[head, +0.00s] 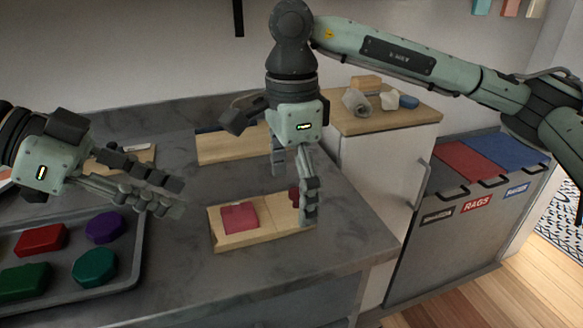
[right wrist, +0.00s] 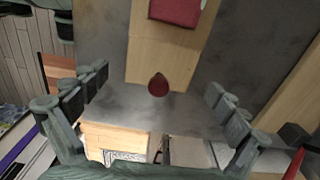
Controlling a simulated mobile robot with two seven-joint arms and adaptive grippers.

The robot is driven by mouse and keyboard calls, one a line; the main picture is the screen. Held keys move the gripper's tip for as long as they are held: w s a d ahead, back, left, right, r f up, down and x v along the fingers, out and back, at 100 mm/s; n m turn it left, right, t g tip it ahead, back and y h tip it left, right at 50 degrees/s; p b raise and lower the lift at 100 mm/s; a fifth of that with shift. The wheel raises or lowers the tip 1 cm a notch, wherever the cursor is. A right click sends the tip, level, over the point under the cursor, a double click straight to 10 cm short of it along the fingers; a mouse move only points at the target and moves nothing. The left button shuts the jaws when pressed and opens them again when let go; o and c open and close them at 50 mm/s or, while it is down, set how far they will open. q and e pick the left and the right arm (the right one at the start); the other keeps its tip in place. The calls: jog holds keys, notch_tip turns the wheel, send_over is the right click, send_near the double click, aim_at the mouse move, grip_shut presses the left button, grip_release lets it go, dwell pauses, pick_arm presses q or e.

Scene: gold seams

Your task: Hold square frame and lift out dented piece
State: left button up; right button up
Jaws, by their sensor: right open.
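A pale wooden board (head: 260,237) lies on the grey counter, with a pinkish-red square piece (head: 239,217) set on it left of centre. A small dark red knob (head: 294,196) is at the board's right end. No dent shows clearly. My right gripper (head: 293,190) points down over that end, open and empty. In the right wrist view the knob (right wrist: 158,85) lies between its spread fingers, and the square piece (right wrist: 177,12) is at the top edge. My left gripper (head: 178,198) is left of the board, apart from it; its opening is unclear.
A grey tray (head: 137,268) at front left holds red, purple, green and teal pieces. Another wooden board (head: 228,147) lies behind. A side cabinet (head: 380,128) carries small objects, and labelled bins (head: 450,222) stand to its right. Counter in front of the board is clear.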

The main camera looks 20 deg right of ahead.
jog(key=shift+f, duration=0.75)
jog(key=c, duration=1.3)
jog(key=o, duration=1)
jog(key=shift+c, duration=0.4)
jog(key=c, duration=0.6)
jog(key=shift+o, duration=0.2)
